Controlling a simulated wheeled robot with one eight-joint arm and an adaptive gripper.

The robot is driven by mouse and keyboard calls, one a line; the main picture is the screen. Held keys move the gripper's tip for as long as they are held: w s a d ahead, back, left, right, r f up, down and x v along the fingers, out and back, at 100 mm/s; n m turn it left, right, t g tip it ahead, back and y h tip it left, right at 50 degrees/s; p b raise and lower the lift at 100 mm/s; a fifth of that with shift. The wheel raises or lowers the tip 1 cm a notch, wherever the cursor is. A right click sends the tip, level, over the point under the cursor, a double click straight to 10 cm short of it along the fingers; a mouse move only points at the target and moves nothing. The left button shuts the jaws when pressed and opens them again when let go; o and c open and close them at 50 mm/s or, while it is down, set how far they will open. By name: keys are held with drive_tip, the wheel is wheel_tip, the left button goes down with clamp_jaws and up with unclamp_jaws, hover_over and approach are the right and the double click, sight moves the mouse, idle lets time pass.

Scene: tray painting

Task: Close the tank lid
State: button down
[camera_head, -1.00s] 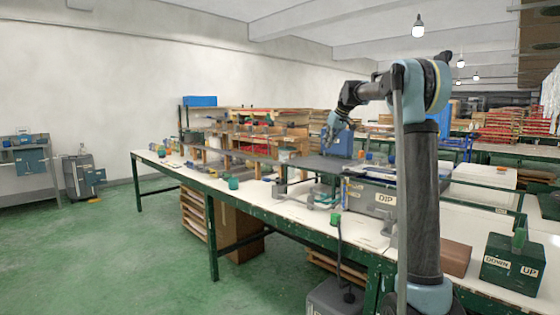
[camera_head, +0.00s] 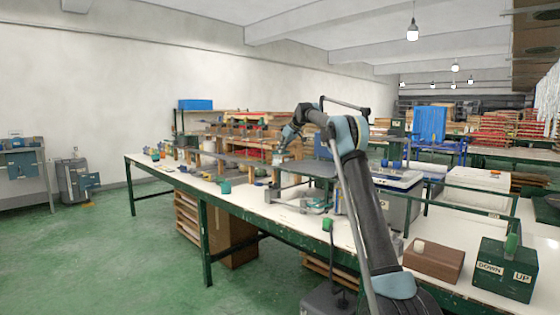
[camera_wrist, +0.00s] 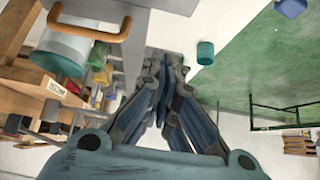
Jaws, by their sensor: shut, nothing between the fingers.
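The grey tank (camera_head: 397,212) stands on the bench in the head view, with its label partly hidden behind my arm. Its top has a pale surface and a blue edge; I cannot tell how its lid sits. A blue upright panel (camera_head: 325,146) shows behind the dark plate, but I cannot tell whether it is the lid. My gripper (camera_head: 281,154) is over the bench, left of the tank and apart from it. In the wrist view my gripper (camera_wrist: 163,68) is shut and empty.
A dark flat plate (camera_head: 322,170) lies left of the tank. Green rails (camera_head: 465,196) run beside the tank. A teal cup (camera_head: 226,187) stands near the bench's front edge. A brown block (camera_head: 433,262) and a green UP/DOWN box (camera_head: 505,270) are at the right.

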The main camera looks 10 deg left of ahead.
wheel_tip(320, 180, down, 8)
drive_tip(key=w+a, duration=0.1)
drive_tip(key=shift+a+r, duration=0.25)
drive_tip(key=shift+a, duration=0.05)
idle(0.6)
drive_tip(key=shift+d, duration=0.1)
